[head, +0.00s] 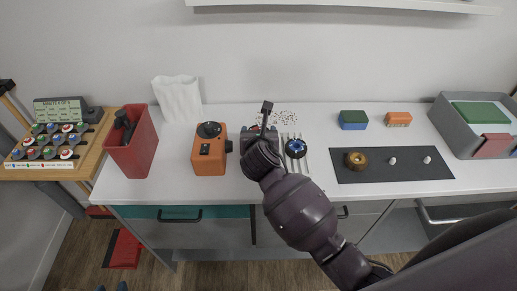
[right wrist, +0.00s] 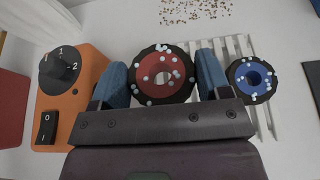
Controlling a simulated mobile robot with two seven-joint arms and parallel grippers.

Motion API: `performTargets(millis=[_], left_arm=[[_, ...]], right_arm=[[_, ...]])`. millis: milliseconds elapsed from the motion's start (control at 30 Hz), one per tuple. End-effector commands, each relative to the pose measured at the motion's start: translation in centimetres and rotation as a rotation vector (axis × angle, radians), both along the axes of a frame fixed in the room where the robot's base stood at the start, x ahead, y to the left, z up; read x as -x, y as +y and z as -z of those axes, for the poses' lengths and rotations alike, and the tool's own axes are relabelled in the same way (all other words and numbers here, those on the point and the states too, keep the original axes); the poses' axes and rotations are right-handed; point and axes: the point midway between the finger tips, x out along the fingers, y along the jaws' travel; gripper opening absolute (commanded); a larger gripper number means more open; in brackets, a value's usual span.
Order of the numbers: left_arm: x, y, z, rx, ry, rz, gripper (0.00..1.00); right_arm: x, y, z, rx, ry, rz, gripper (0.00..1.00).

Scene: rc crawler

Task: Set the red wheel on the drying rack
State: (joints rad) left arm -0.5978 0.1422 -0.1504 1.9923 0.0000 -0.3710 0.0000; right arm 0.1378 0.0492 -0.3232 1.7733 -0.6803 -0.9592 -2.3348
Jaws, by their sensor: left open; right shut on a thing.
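The red wheel (right wrist: 163,76) has a black tyre and white droplets. In the right wrist view it sits between the blue fingers of my right gripper (right wrist: 164,84), which is shut on it. The drying rack (right wrist: 264,119) is a set of pale slats, partly hidden by the gripper; the wheel overlaps its left part. I cannot tell whether they touch. A blue wheel (right wrist: 251,79) with droplets lies on the rack's right part. In the head view my right gripper (head: 264,132) is left of the blue wheel (head: 296,148). My left gripper (head: 111,287) shows only open fingertips at the bottom edge.
An orange machine (head: 208,160) with a dial stands close left of the gripper, beside a red bin (head: 137,150) and white container (head: 178,100). Small specks (head: 284,118) lie behind the rack. A dark mat (head: 390,174) with a bronze ring (head: 356,160) lies to the right.

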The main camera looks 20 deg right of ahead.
Motion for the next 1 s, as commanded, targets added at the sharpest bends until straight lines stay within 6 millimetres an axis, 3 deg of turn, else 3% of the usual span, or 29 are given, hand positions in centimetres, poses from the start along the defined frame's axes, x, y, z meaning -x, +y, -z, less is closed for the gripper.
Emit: performTargets(millis=[267, 567, 967, 1000], left_arm=[[0.0, 0.0, 0.4, 0.000, -0.002, 0.000, 0.43], [0.3, 0.0, 1.7, 0.000, 0.007, -0.001, 0.43], [0.7, 0.1, 1.9, 0.000, 0.017, -0.003, 0.43], [0.7, 0.1, 1.9, 0.000, 0.017, -0.003, 0.43]], right_arm=[[0.0, 0.0, 1.9, -0.001, 0.000, 0.001, 0.47], [0.0, 0.0, 5.7, 0.000, 0.001, 0.001, 0.47], [0.0, 0.0, 6.0, 0.001, -0.001, 0.000, 0.47], [0.0, 0.0, 6.0, 0.000, -0.001, 0.000, 0.73]])
